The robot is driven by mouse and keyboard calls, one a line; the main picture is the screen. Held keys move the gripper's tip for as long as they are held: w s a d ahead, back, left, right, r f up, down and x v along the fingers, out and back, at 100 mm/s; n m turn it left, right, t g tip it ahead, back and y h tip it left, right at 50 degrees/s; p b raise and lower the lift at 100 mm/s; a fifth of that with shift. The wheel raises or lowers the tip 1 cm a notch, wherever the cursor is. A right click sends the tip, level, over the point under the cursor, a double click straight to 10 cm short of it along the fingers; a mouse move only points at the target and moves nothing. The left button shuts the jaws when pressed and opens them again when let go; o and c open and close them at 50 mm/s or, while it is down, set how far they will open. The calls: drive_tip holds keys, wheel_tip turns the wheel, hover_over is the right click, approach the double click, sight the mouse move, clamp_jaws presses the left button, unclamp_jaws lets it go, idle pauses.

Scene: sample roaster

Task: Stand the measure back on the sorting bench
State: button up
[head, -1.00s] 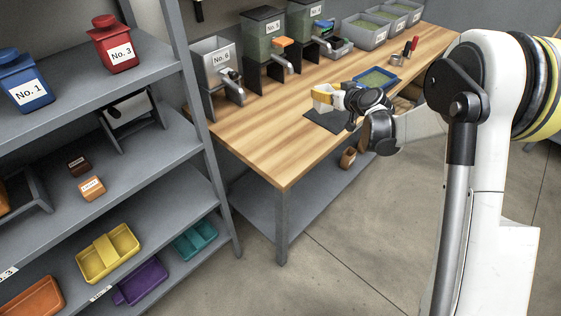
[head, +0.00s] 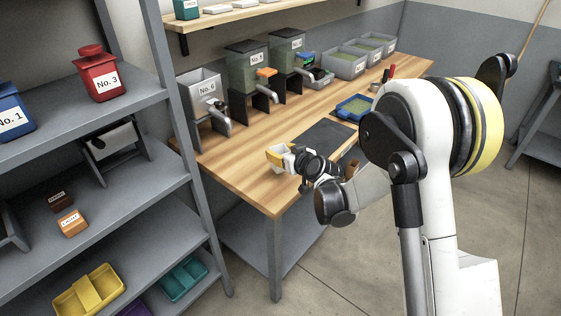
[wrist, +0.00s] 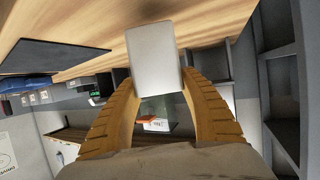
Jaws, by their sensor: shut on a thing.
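The measure (wrist: 153,58) is a plain pale grey-white vessel. In the wrist view it sits between the two yellow fingers of my gripper (wrist: 158,85), which is shut on it. In the head view my gripper (head: 279,157) is over the near end of the wooden sorting bench (head: 235,165), close to its front edge. The measure is mostly hidden there by the fingers and wrist. I cannot tell whether its base touches the wood.
A dark mat (head: 325,138) lies right of my gripper, with a blue tray (head: 355,106) beyond it. Dispensers, including No. 6 (head: 206,98), line the back of the bench. A grey shelf (head: 130,190) stands at left.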

drive_tip(key=shift+f+b, duration=0.45)
drive_tip(key=shift+f, duration=1.05)
drive_tip(key=shift+f, duration=0.1)
drive_tip(key=o, duration=1.3)
